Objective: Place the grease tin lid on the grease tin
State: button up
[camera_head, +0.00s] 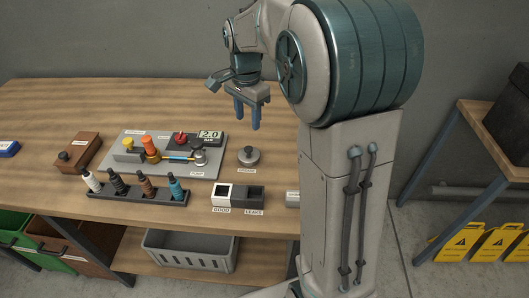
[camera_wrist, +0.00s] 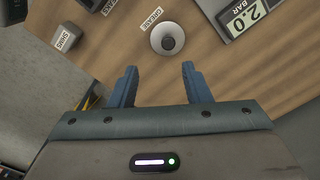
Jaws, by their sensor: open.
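A round grey grease tin (camera_head: 248,157) stands on the bench by its label, right of the grey panel. A small knob-like top shows on it, as on a lid. It also shows in the wrist view (camera_wrist: 160,45) by the GREASE label, as a round piece with a dark middle. I cannot tell whether lid and tin are two separate pieces there, and I see no other lid clearly. My gripper (camera_head: 247,115) is open and empty, fingers pointing down, above the bench behind the tin. In the wrist view its fingers (camera_wrist: 158,84) are apart, with bare wood between them.
The grey panel (camera_head: 125,168) carries knobs and a gauge. A bottle rack (camera_head: 140,196), a two-part bin (camera_head: 238,197) and a brown box (camera_head: 80,152) stand around. A SHIMS box (camera_wrist: 68,38) shows in the wrist view. The bench's back is clear.

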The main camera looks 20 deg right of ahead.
jog(key=s+f+n+t, duration=0.1)
jog(key=s+n+t, duration=0.1)
jog(key=s+n, duration=1)
jog(key=s, duration=1)
jog(key=shift+d+t, duration=0.15)
jog(key=shift+t, duration=0.25)
jog(key=shift+f, duration=0.1)
dwell(0.5)
